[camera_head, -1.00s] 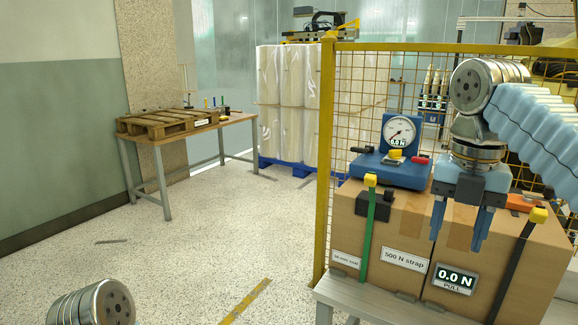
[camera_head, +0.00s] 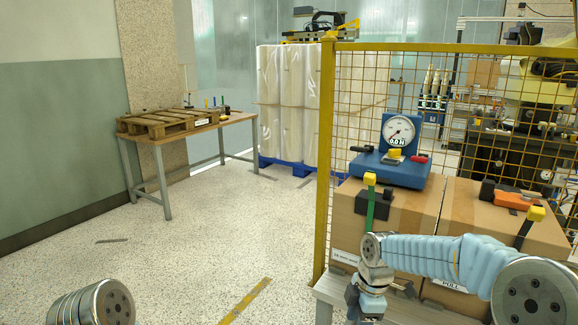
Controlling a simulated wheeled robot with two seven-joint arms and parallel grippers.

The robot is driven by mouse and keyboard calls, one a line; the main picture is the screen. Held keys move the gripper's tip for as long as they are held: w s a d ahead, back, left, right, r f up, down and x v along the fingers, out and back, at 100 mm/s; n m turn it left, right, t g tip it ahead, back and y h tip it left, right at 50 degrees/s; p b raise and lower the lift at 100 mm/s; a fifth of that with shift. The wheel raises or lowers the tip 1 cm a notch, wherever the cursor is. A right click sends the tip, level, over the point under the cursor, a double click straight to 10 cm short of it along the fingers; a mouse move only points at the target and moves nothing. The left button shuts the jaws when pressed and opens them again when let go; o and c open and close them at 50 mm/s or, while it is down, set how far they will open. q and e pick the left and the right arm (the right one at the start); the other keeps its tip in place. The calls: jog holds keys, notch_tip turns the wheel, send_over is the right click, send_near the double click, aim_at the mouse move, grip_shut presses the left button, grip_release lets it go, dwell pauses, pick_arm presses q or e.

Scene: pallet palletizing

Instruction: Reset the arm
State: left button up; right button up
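My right arm now lies low in front of the cardboard boxes (camera_head: 455,210) at the right. Its gripper (camera_head: 365,305) hangs at the bottom of the view by the bench edge, with its fingertips cut off or hidden, so its opening does not show. Nothing is seen held. Of my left arm only a metal joint shows at the bottom left; its gripper is out of view.
A blue force gauge (camera_head: 392,160) stands on the boxes, with green and black straps. A yellow mesh fence (camera_head: 326,160) rises behind the grey bench (camera_head: 335,295). A wooden pallet (camera_head: 165,122) lies on a table (camera_head: 190,135) at the left. The floor between is clear.

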jog(key=s+a+f+m+y, duration=0.1)
jog(key=s+f+m, duration=0.2)
jog(key=f, duration=0.5)
jog(key=s+a+f+m, duration=0.2)
jog(key=f+m, duration=0.2)
jog(key=f, duration=0.3)
jog(key=s+a+f+m+y, duration=0.1)
jog(key=s+a+f+m, duration=0.1)
jog(key=s+f+m, duration=1.1)
jog(key=s, duration=0.3)
jog(key=shift+s+f+m+t, duration=0.3)
jog(key=shift+s, duration=0.1)
jog(key=shift+a, duration=0.1)
